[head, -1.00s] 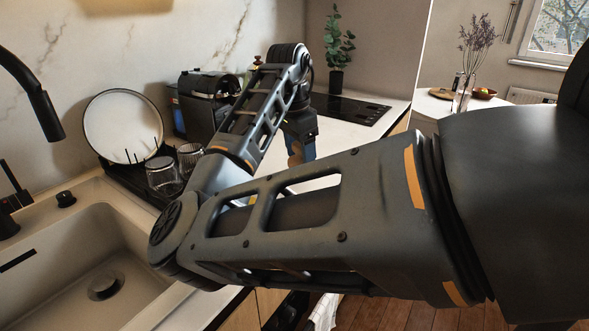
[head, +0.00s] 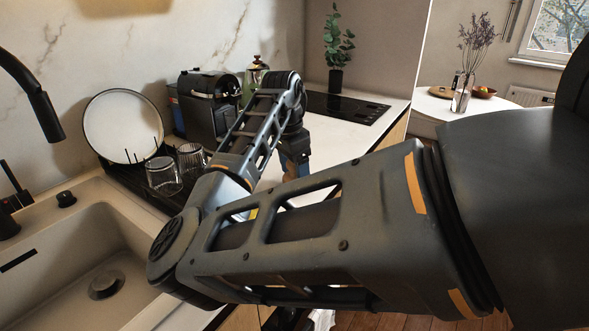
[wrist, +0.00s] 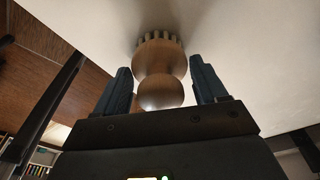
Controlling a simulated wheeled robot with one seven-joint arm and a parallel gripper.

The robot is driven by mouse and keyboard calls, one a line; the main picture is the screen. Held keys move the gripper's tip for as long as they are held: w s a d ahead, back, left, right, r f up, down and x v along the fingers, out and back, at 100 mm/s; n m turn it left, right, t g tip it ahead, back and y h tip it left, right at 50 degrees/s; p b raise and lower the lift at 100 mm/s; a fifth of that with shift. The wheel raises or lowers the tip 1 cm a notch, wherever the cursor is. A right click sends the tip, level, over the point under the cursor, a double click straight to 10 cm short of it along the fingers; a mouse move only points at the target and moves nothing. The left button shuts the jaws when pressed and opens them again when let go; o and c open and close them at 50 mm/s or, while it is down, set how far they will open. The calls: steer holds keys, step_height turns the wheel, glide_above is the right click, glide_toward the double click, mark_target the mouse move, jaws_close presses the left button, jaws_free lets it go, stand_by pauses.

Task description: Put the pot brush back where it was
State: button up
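The pot brush, a wooden handle of stacked round knobs with bristles at its far end, shows in the wrist view (wrist: 160,92). It stands between the two fingers of my gripper (wrist: 161,75). In the head view my gripper (head: 295,150) is over the counter (head: 335,133), partly behind my own arm, and the brush is mostly hidden.
A black coffee machine (head: 210,107) and a green kettle (head: 253,80) stand left of my gripper. A dark hob (head: 345,107) and a potted plant (head: 338,45) are behind it. Glasses (head: 163,175), a drying rack with a plate (head: 122,127) and a sink (head: 75,255) are at left.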

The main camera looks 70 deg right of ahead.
mark_target(288, 164)
steer(key=o, duration=0.3)
steer(key=r, duration=0.4)
steer(key=a+r, duration=0.1)
steer(key=r, duration=0.3)
steer(key=w+r, duration=0.1)
steer(key=r, duration=0.3)
steer(key=shift+a+r, duration=0.1)
steer(key=shift+a, duration=0.1)
